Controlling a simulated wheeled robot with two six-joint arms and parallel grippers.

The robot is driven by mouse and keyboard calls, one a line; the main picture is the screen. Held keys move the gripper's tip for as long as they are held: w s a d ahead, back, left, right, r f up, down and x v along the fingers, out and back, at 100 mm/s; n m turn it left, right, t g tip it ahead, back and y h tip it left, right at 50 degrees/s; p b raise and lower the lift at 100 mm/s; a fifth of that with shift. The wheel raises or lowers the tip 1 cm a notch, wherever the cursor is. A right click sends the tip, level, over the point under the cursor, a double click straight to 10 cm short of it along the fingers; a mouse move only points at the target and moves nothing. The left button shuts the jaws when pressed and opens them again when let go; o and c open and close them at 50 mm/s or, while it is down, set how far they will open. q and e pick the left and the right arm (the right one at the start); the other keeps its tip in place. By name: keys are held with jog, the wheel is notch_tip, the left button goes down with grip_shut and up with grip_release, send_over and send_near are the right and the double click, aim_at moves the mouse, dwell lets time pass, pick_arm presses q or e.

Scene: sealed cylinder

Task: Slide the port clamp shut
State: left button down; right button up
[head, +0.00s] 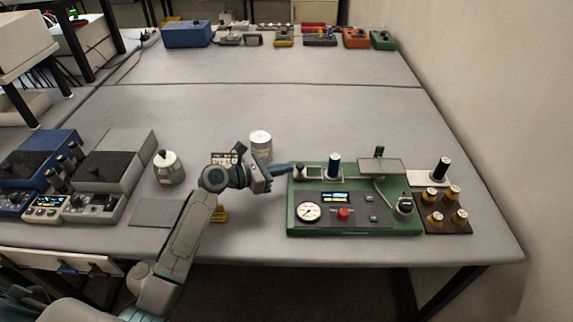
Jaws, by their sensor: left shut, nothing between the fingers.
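A green apparatus (296,226) stands on the right of the table, with a gauge, a small screen and a red button on its front. Which part is the port clamp I cannot tell for sure. My left gripper (290,169) reaches in from the left, its shut fingers close to the knob at the apparatus's left edge. Whether they touch it I cannot tell. My right gripper is not in view.
A white can (261,144) stands just behind my left wrist. A silver pot (168,167) and dark grey instruments (108,165) are to the left. A brown rack (437,222) with several amber-topped vials and a black cylinder (442,169) are at right.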

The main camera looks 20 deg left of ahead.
aim_at(305, 177)
pick_arm(q)
jog(key=shift+w+d+f, duration=0.15)
jog(key=shift+w+d, duration=0.2)
jog(key=shift+d, duration=0.1)
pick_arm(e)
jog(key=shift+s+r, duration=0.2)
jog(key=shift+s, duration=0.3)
